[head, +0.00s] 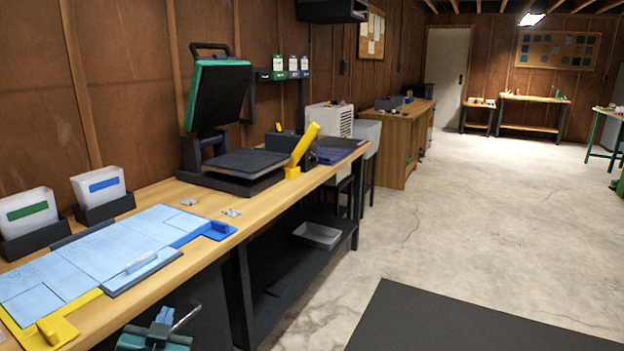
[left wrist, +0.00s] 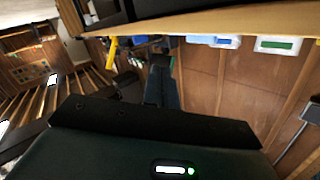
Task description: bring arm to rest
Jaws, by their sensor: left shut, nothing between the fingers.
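My left gripper (head: 165,315) shows at the bottom of the head view, below and in front of the workbench (head: 240,203) edge. Its blue-grey fingers are together with nothing between them. In the left wrist view the dark fingers (left wrist: 161,70) are shut and empty, and the bench edge shows across the top. Most of the left arm is out of frame. My right gripper is in neither view.
The bench holds a blue panelled mat (head: 90,255) with yellow and blue corner pieces, two labelled bins (head: 100,187), and a heat press (head: 215,95). A lower shelf (head: 285,270) holds a tray (head: 317,235). A dark floor mat (head: 450,320) lies right; the concrete floor is open.

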